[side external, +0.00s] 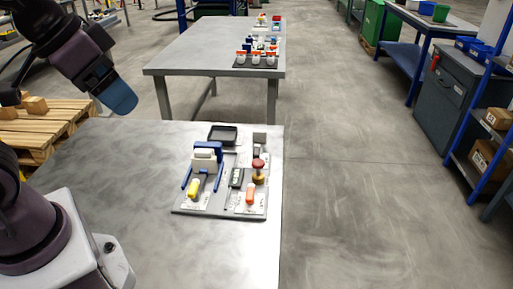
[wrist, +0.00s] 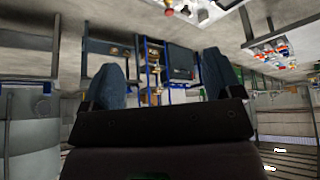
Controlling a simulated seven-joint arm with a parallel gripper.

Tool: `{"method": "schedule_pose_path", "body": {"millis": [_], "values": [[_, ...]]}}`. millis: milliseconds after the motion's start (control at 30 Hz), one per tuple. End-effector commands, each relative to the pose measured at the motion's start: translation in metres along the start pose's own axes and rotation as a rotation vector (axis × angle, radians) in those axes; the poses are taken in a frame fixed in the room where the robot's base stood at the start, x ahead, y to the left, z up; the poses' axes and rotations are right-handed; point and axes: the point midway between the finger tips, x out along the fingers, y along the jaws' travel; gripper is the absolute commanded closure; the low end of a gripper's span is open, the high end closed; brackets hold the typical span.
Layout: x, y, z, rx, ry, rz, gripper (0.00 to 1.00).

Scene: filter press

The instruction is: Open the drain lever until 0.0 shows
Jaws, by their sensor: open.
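The filter press unit stands on a grey base plate (side external: 218,210) on the near table. It has a blue and white press block (side external: 207,155), a yellow handle (side external: 193,188), an orange handle (side external: 250,196) and a red knob (side external: 258,164). Which handle is the drain lever cannot be told. A small display (side external: 236,177) sits mid-plate, too small to read. My gripper (side external: 121,101) is high at the left, well apart from the unit. In the wrist view my gripper (wrist: 163,84) has its blue fingers spread with nothing between them.
A black tray (side external: 222,135) and a small grey block (side external: 260,137) lie behind the unit. The near table (side external: 130,175) is bare left of the unit. A second table (side external: 195,50) with similar units stands behind. A wooden pallet (side external: 60,125) is at the left.

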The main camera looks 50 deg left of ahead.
Motion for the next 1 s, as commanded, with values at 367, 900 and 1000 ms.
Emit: {"method": "schedule_pose_path", "body": {"millis": [367, 900, 1000], "values": [[0.042, -0.007, -0.019, -0.036, -0.201, -0.003, 0.15], [0.201, -0.051, -0.138, 0.138, -0.485, 0.047, 0.15], [0.242, -0.061, -0.151, 0.218, -0.519, 0.068, 0.15]]}}
